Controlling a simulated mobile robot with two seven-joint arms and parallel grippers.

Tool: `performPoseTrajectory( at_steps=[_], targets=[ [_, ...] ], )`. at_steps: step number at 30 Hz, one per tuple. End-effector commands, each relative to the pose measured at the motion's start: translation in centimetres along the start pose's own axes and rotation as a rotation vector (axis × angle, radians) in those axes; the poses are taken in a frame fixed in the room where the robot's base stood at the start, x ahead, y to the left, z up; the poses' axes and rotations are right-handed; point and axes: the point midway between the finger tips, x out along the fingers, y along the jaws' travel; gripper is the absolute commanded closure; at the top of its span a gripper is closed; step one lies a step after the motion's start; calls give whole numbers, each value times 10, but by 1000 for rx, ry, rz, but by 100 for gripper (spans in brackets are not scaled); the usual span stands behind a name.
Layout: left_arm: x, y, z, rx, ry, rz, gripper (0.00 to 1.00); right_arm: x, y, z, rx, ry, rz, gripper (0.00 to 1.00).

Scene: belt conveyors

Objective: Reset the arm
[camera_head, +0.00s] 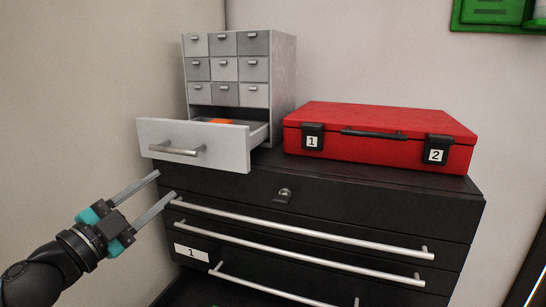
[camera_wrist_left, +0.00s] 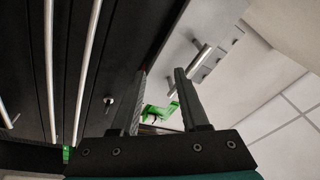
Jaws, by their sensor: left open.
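My left gripper (camera_head: 165,185) is open and empty, its two grey fingers pointing up and right in front of the black cabinet's left side. It is below the pulled-out white drawer (camera_head: 225,150) and apart from its handle (camera_head: 176,150). In the left wrist view my two dark fingers (camera_wrist_left: 160,75) stand apart with nothing held between them. An orange thing (camera_head: 221,121) shows inside the open drawer, mostly hidden by the drawer front. My right gripper is in neither view.
The small grey drawer unit (camera_head: 285,85) and a red case (camera_head: 385,125) with labels 1 and 2 stand on the black cabinet (camera_head: 350,205). Long silver handles (camera_head: 300,225) cross its front. A low drawer seems pulled out at the bottom. Green equipment (camera_head: 490,12) hangs upper right.

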Motion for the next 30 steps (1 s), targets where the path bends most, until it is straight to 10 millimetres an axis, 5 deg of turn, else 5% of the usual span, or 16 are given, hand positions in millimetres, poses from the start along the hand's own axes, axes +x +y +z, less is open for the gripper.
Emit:
performPoseTrajectory(
  at_steps=[8, 13, 18, 24, 27, 30],
  targets=[
    [-55, 105, 62, -386, -487, -80, 55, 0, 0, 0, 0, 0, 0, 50],
    [-124, 188, 81, -590, -843, 9, 55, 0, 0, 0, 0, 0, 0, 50],
    [-195, 259, 68, -748, -1135, 163, 55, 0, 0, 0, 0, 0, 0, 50],
    [-262, 314, 33, -886, -1368, 357, 55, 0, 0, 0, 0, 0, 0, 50],
    [-291, 334, 10, -949, -1460, 459, 55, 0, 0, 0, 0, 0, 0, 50],
    [-293, 357, 26, -940, -1475, 474, 55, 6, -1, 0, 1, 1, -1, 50]
  ],
)
